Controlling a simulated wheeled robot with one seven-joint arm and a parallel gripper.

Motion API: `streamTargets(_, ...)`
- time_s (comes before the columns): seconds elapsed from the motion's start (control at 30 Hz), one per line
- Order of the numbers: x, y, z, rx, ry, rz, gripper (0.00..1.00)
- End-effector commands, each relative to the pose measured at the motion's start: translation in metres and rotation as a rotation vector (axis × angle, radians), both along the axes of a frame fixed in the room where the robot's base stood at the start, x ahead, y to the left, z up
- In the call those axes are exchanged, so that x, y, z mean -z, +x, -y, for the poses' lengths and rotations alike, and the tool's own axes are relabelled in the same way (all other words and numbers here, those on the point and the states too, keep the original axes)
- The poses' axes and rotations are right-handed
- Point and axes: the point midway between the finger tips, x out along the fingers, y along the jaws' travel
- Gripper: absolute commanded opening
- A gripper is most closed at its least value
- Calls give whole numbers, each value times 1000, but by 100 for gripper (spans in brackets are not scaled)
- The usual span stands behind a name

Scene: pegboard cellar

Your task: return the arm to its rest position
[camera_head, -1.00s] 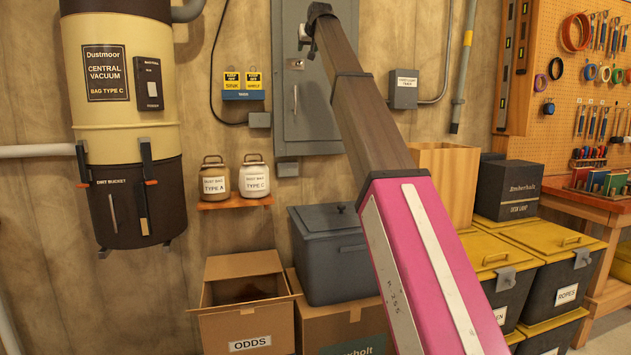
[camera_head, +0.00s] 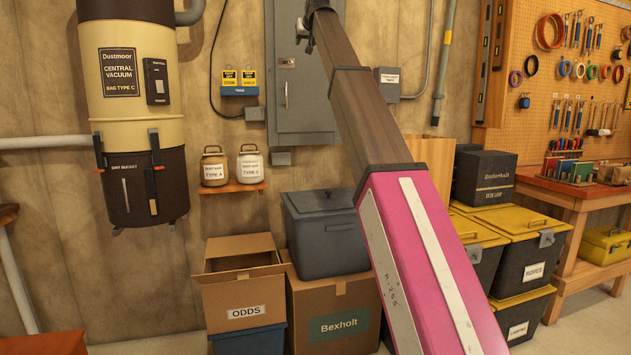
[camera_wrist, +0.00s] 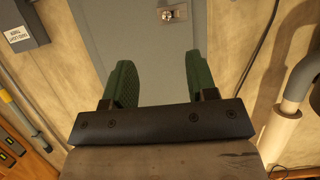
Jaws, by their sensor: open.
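My arm (camera_head: 376,110), with a magenta lower section and a brown upper section, stretches up and away from the lower right to the top edge in the head view. Its far end is at the top, in front of the grey wall cabinet (camera_head: 285,110), and my gripper's fingers cannot be made out there. In the wrist view my gripper (camera_wrist: 160,70) has two green fingers set well apart with nothing between them. The grey cabinet door shows behind them.
A central vacuum (camera_head: 130,90) hangs at left beside a shelf (camera_head: 232,187) with two jars. An open cardboard box (camera_head: 240,285), a grey bin (camera_head: 335,235) and yellow-lidded crates (camera_head: 530,250) stand below. A workbench (camera_head: 580,200) is at right. Bare floor shows at lower right.

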Motion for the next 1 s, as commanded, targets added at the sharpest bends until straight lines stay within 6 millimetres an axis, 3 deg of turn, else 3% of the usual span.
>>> streamTargets(0.27,46,6,6,8,-9,-37,52)
streamTargets(0.57,128,13,19,25,-23,-107,52)
streamTargets(0.67,169,15,26,34,-30,-142,52)
streamTargets(0.77,224,14,36,45,-40,-190,52)
streamTargets(1.0,377,-2,67,77,-65,-330,52)
